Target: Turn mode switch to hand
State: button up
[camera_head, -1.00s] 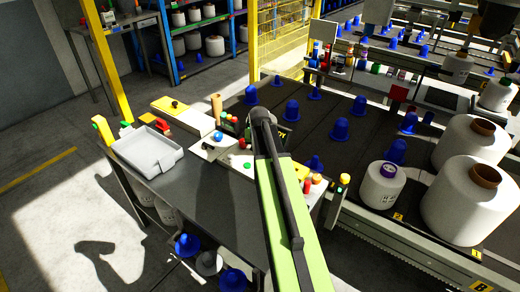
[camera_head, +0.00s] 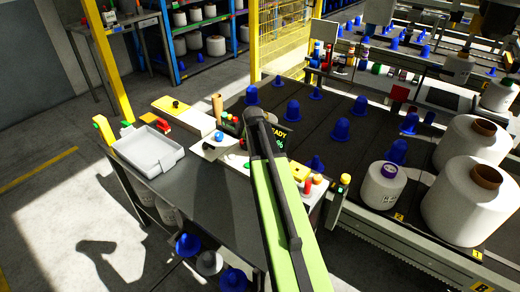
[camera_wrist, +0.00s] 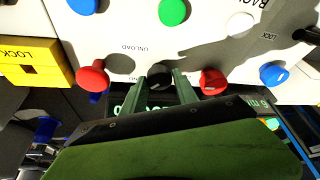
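The white control panel (camera_wrist: 215,50) fills the upper wrist view, with printed labels, one reading UNLOAD and one ending in "ND". A black round knob (camera_wrist: 160,76), which looks like the mode switch, sits at the panel's lower edge below UNLOAD. My gripper (camera_wrist: 158,84) has its two fingers apart, one on each side of this knob; contact is not clear. The knob's pointer direction cannot be read. In the head view the panel (camera_head: 208,151) is partly behind my green arm, which hides the gripper and knob.
Red knobs flank the black one, left (camera_wrist: 93,76) and right (camera_wrist: 213,81). A blue knob (camera_wrist: 273,74), a green button (camera_wrist: 173,11) and a yellow lock block (camera_wrist: 35,62) are close by. A grey tray (camera_head: 148,150) stands on the bench's left.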

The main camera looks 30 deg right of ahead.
jog(key=o, duration=0.3)
jog(key=shift+o, duration=0.2)
jog(key=shift+r, duration=0.2)
jog(key=p+v, duration=1.6)
jog(key=v, duration=0.1)
jog(key=shift+a, duration=0.25)
jog(key=shift+f, duration=0.1)
jog(key=shift+s, duration=0.1)
